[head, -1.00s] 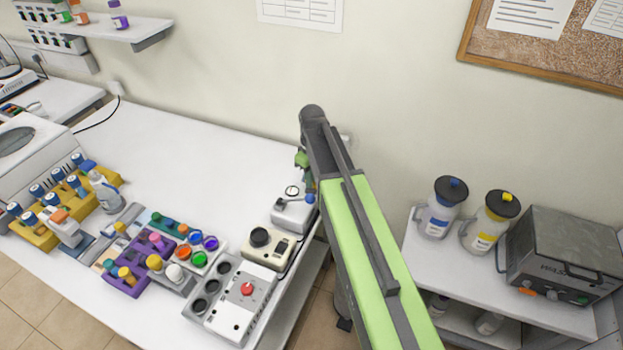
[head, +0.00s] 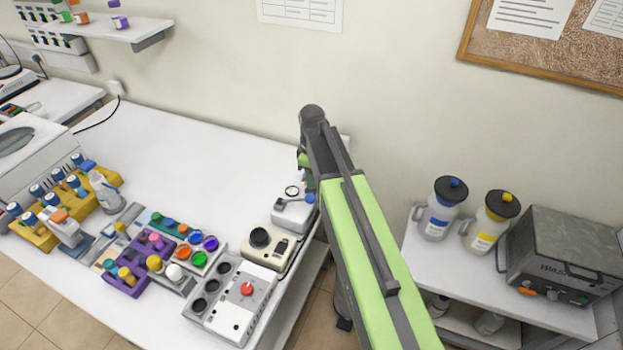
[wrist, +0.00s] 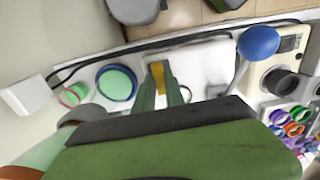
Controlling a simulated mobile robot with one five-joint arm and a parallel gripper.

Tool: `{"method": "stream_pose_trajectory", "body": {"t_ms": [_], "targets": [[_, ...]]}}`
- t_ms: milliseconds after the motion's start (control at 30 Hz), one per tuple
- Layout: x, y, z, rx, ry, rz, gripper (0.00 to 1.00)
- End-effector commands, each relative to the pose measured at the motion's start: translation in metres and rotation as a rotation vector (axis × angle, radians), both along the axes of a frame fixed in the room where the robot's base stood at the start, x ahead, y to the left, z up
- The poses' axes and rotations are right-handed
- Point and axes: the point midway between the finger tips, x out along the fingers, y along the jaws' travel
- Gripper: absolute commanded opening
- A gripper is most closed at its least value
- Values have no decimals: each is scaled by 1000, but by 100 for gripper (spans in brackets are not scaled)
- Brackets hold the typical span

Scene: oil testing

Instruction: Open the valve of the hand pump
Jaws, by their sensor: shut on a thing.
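The hand pump (head: 291,216) is a white unit with a blue ball-ended lever at the back right end of the white bench. In the wrist view, its pale body (wrist: 208,62) lies at upper centre and the blue ball (wrist: 259,42) to its right. A small yellow piece, apparently the valve handle (wrist: 157,72), shows between the green fingertips of my gripper (wrist: 160,88). My gripper is shut on it. In the head view, my grey and green arm covers most of the gripper and hides the valve.
A cream instrument with a black knob (head: 260,238) stands in front of the pump. A grey block with a red knob (head: 247,289) is nearer. Racks of coloured caps fill the bench front. A right-hand shelf holds two jugs and a grey box (head: 566,252).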

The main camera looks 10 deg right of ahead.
Motion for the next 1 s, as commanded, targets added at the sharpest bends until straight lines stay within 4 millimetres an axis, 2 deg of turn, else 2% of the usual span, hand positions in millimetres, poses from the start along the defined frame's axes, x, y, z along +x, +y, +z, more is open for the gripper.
{"method": "stream_pose_trajectory", "body": {"t_ms": [100,133,267,667,867,1000], "targets": [[2,0,0,0,-6,1,0],[2,0,0,0,-6,2,18],[2,0,0,0,-5,1,35],[1,0,5,0,-1,0,36],[1,0,32,0,-1,-1,36],[1,0,63,0,-1,-1,36]]}}
